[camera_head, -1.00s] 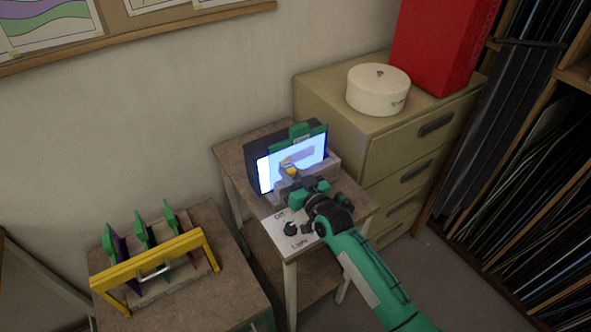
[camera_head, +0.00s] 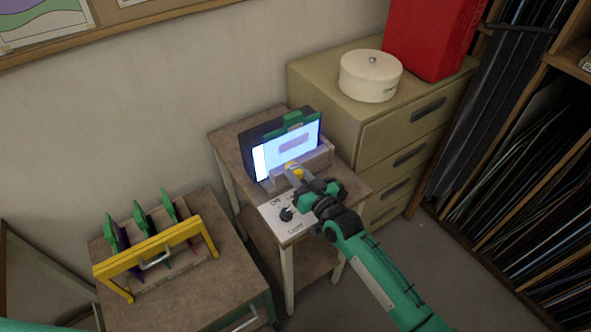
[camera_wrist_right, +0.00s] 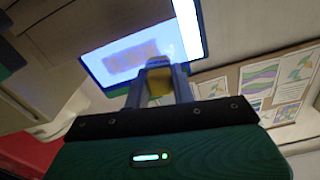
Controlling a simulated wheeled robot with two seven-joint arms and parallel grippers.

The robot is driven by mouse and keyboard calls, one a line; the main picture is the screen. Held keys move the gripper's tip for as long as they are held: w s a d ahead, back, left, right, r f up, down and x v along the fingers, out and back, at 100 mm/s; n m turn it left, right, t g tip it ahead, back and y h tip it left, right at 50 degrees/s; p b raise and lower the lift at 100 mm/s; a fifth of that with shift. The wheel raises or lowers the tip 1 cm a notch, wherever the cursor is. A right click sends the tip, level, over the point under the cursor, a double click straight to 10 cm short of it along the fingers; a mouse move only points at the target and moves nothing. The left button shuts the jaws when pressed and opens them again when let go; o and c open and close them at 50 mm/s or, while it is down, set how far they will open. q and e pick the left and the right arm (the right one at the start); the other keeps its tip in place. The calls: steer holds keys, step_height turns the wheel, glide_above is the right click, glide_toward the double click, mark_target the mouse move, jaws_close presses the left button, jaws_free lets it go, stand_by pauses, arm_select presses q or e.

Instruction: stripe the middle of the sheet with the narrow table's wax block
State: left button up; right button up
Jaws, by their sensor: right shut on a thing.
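The sheet (camera_head: 266,160) stands upright and glowing at a dark light box on the narrow table (camera_head: 232,140), with a green clip on top. A soft purple band (camera_head: 294,143) crosses its middle; the band also shows in the wrist view (camera_wrist_right: 130,60). My right gripper (camera_head: 297,177) is shut on the yellow wax block (camera_head: 293,168), low before the sheet. In the wrist view the block (camera_wrist_right: 159,86) sits between the fingers, its end partly hidden, and appears apart from the band. My left gripper is out of view.
A white panel with a black knob (camera_head: 286,214) lies in front of the light box. A low table at left holds a yellow rack (camera_head: 140,262) with several green-clipped sheets. A drawer cabinet (camera_head: 400,130) with a round white box (camera_head: 370,76) stands at right.

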steer(key=shift+p+v, duration=0.7)
steer(key=shift+v, duration=0.75)
steer(key=shift+s, duration=0.1)
